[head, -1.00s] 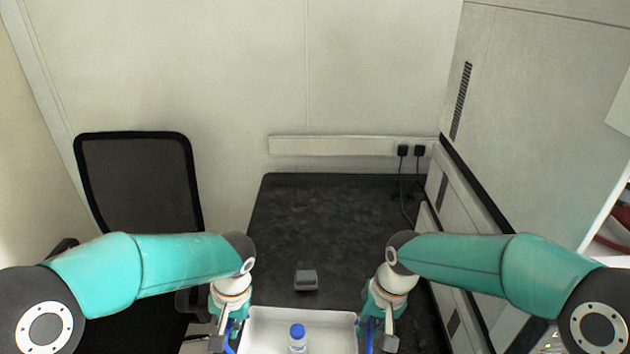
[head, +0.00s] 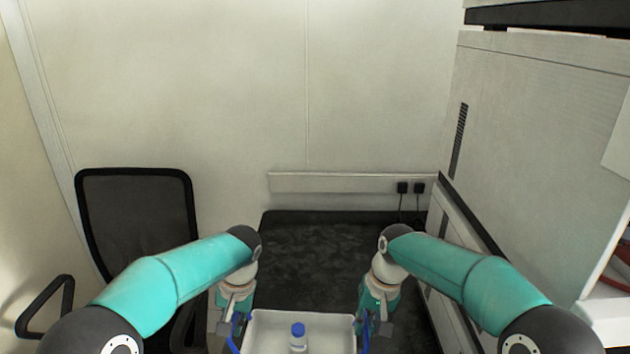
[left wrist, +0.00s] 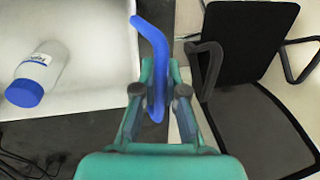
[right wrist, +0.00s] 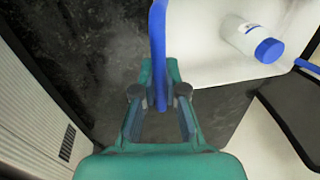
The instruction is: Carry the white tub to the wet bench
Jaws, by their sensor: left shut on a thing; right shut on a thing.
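The white tub (head: 272,323) is at the bottom middle of the head view, between my two grippers. A clear bottle with a blue cap (head: 298,337) stands inside it; the bottle also shows in the left wrist view (left wrist: 45,70) and the right wrist view (right wrist: 250,38). My left gripper (head: 236,322) is shut on the blue handle (left wrist: 155,60) at the tub's left side. My right gripper (head: 366,322) is shut on the blue handle (right wrist: 158,45) at its right side. The tub's near end is cut off in the head view.
A black bench (head: 315,250) lies beyond the tub against the far wall. A black mesh chair (head: 138,215) stands at the left. A large pale cabinet (head: 540,160) bounds the right side. Plugs and cables (head: 403,188) sit on the wall strip behind the bench.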

